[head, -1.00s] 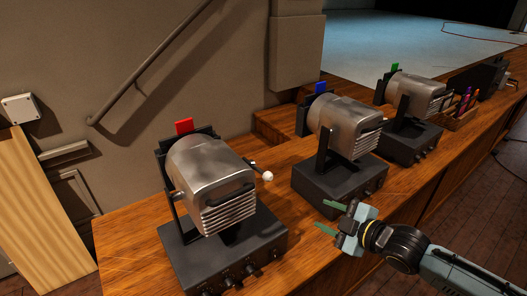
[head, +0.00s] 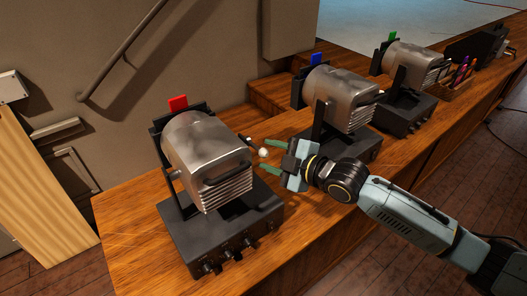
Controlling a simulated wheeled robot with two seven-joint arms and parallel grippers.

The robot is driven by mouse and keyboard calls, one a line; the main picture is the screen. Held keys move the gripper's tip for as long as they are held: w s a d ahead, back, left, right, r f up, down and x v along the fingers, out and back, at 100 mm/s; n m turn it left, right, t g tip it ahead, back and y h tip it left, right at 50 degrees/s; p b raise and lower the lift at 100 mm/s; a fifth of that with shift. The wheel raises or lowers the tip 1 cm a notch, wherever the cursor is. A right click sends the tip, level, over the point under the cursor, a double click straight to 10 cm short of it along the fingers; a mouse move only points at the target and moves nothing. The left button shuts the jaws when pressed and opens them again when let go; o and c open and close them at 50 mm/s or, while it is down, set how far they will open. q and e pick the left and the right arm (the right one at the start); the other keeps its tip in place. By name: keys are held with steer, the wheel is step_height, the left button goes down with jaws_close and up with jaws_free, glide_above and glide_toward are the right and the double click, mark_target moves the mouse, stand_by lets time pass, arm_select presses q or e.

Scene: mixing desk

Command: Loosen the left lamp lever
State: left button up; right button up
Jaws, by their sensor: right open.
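The left lamp (head: 205,150) is a grey metal housing with a red tab (head: 178,104), held in a black bracket on a dark base (head: 225,240) with knobs. Its lever (head: 263,153), a dark rod with a white ball end, sticks out from the lamp's right side. My right gripper (head: 269,157) is open and empty. Its two green fingers point left, one above and one below the ball in the picture. I cannot tell whether they touch it. My left gripper is not in view.
The blue-tabbed lamp (head: 340,97) stands close behind my right gripper, and the green-tabbed lamp (head: 412,62) is farther right. A small wooden box (head: 456,88) holds coloured items. The wooden desk (head: 130,225) is bare at the front left.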

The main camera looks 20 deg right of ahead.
mark_target(258, 149)
steer(key=shift+x, duration=1.4)
steer(key=shift+c, duration=0.2)
jaws_close()
